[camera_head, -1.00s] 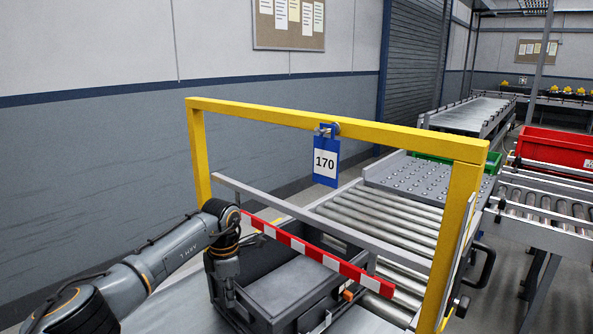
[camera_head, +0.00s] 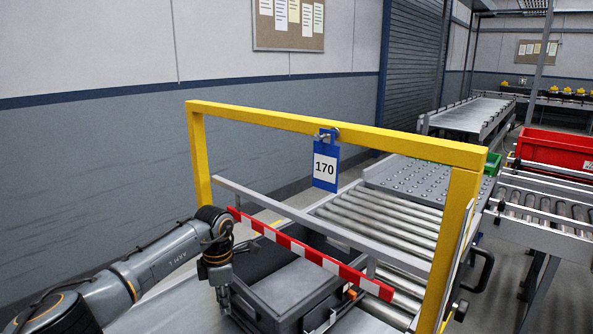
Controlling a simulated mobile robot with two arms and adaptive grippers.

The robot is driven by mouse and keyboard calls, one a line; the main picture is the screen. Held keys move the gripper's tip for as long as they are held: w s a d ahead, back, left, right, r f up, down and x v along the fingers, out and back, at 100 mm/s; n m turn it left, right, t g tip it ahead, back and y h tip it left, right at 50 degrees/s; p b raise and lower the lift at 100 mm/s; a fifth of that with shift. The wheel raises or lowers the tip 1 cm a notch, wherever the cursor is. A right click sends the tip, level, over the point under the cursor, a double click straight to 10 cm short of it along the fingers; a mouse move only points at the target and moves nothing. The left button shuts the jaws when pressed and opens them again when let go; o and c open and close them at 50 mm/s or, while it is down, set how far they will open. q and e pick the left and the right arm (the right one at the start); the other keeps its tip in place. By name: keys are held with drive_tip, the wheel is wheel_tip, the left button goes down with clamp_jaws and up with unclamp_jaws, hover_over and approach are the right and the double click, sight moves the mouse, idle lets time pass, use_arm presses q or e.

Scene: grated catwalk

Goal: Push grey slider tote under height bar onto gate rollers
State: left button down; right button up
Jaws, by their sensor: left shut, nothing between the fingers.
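The grey slider tote (camera_head: 291,289) sits low in the middle, partly behind and below the red-and-white striped height bar (camera_head: 309,254). A black open part adjoins its far left side. The gate rollers (camera_head: 383,222) lie beyond the bar, inside and behind the yellow gate frame (camera_head: 400,146). My left gripper (camera_head: 226,306) points down at the tote's near left side, shut and empty. I cannot tell whether its fingertips touch the tote. My right gripper is out of view.
A blue tag reading 170 (camera_head: 326,166) hangs from the yellow top beam. A grey rail (camera_head: 330,222) crosses behind the striped bar. A grey ball-transfer plate (camera_head: 420,180) follows the rollers. A red crate (camera_head: 557,148) and another roller line (camera_head: 545,205) stand at right.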

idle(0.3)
use_arm(q)
wheel_tip(320, 180, up, 8)
drive_tip(key=p, duration=0.4)
drive_tip(key=shift+p, duration=0.35)
drive_tip(key=shift+f, duration=0.1)
